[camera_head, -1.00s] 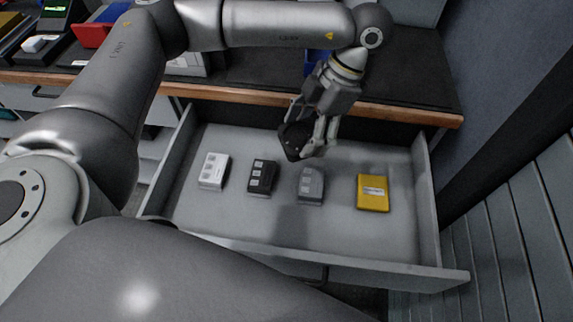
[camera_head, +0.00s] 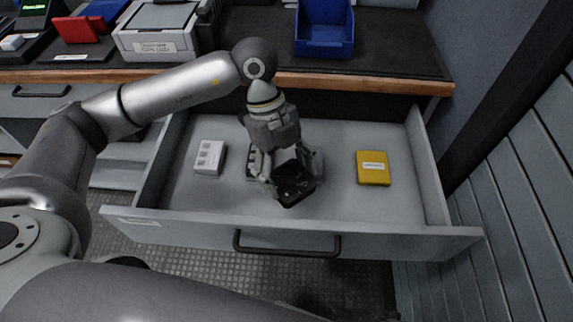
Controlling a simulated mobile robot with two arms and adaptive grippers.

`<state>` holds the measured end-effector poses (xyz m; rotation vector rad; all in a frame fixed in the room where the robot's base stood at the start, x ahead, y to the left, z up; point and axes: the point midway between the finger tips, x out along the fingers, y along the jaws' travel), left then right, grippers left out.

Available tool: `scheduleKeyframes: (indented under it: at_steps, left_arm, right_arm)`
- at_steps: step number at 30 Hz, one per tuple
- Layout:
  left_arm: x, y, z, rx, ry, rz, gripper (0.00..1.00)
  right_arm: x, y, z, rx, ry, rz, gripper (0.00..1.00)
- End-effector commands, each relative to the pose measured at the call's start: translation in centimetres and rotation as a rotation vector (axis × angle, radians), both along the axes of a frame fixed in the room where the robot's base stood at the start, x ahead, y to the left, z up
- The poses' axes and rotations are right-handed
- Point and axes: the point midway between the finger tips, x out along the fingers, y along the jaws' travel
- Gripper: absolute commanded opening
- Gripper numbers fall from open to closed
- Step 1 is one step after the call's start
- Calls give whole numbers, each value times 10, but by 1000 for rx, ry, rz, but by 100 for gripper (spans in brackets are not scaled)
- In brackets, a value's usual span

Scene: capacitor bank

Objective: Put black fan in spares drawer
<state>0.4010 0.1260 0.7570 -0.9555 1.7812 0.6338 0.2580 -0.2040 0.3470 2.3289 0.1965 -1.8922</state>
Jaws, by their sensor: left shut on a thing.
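The black fan (camera_head: 295,184) is held in my left gripper (camera_head: 285,176), whose fingers are shut on it. The gripper points down over the middle of the open drawer (camera_head: 225,218), near its front side. I cannot tell whether the fan touches the drawer floor. The gripper and fan hide most of the black module and the grey module behind them. My right gripper is not in view.
In the drawer, a white module (camera_head: 209,157) lies at the left and a yellow box (camera_head: 373,168) at the right. Bare floor shows around the yellow box. A blue bin (camera_head: 324,30) and a grey device (camera_head: 157,32) stand on the counter (camera_head: 400,50).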

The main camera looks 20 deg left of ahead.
Motion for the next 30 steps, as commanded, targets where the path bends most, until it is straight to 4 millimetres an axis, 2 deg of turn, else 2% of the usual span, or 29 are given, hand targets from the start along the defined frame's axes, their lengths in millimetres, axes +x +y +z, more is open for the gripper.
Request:
scheduleKeyframes:
  at_steps: [5,12,17,24,30]
  left_arm:
    - [-2,-2,-10,0,1,78,46]
    - [-2,-2,-53,2,3,85,46]
    - [-1,-3,-68,1,0,83,46]
    - [-2,-3,-100,2,1,82,46]
    - [-1,-3,-104,0,-1,82,46]
  right_arm:
    - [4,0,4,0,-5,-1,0]
    - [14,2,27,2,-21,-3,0]
    - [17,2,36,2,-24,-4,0]
    - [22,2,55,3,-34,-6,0]
    - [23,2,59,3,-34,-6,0]
